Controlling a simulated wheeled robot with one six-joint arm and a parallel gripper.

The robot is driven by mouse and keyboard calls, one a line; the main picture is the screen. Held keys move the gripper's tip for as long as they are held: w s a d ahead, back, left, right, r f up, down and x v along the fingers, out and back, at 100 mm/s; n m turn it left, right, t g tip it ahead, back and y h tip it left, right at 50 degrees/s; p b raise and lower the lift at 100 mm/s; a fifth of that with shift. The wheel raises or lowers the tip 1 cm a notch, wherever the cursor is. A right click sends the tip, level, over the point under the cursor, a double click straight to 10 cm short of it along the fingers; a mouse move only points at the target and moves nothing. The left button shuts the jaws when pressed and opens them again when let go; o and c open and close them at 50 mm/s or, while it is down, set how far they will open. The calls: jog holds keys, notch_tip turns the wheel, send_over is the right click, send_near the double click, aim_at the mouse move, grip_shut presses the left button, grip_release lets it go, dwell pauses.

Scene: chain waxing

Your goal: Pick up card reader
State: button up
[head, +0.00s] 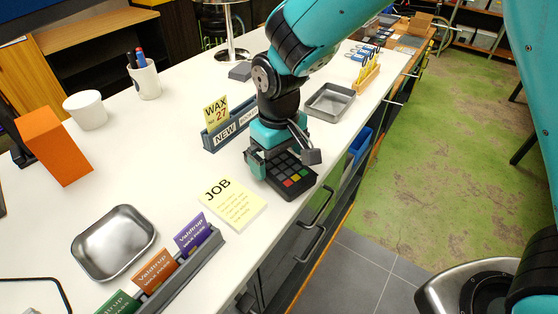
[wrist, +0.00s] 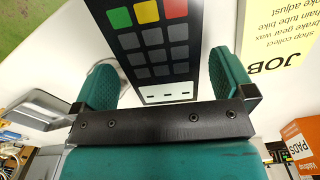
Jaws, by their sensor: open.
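The card reader (head: 291,178) is a black keypad device with red, yellow and green keys, lying on the white counter near its front edge. In the wrist view the card reader (wrist: 155,50) fills the top middle, its coloured keys at the top edge. My gripper (head: 283,160) is right at the card reader, with its fingers to either side of it. In the wrist view my gripper (wrist: 166,82) is open, with one teal finger left and one right of the card reader. Gaps show beside the card reader, so it does not look clamped.
A yellow JOB note (head: 233,204) lies left of the card reader. A NEW sign holder (head: 226,128) and a metal tray (head: 330,102) stand behind. Another metal tray (head: 113,241) and a rack of wax cards (head: 180,275) are at the front left. Bare counter (head: 150,185) lies at left.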

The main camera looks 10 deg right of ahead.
jog(key=shift+f, duration=1.15)
jog(key=c, duration=0.9)
jog(key=shift+r, duration=0.1)
